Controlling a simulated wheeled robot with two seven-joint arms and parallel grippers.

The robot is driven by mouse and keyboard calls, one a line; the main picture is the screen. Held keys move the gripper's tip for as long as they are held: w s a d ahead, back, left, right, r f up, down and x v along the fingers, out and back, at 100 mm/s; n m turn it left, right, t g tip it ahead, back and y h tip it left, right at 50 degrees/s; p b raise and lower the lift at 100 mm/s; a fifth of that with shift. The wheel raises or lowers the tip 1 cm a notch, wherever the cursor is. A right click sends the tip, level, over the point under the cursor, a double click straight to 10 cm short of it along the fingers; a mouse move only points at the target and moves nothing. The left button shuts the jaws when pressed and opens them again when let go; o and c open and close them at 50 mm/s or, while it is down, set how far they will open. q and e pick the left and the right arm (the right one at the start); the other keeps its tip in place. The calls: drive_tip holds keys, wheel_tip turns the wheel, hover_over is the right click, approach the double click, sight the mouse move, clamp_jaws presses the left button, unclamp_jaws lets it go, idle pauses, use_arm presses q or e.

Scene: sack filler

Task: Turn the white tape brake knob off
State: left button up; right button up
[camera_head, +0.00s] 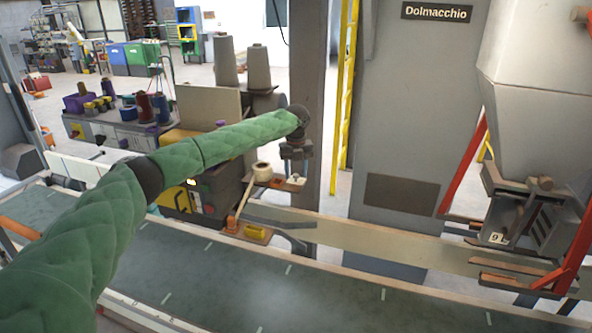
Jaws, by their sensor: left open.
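My left arm, in a green quilted sleeve, reaches in from the left across the conveyor. My left gripper (296,168) points down at its end and is open; its fingers are small and dark. Just below it is a small white piece, which looks like the tape brake knob (294,179), on a small plate beside a cream tape roll (262,172). The gripper partly covers this spot. I cannot tell whether the fingers touch the knob or how the knob is turned. My right gripper is not in view.
A long green conveyor belt (240,292) crosses the front. A grey post (316,110) stands close behind my gripper. A grey cabinet (402,125) and a hopper (538,75) with red struts stand at the right. Thread cones (259,68) stand behind my arm.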

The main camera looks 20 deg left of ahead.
use_arm(q)
clamp_jaws()
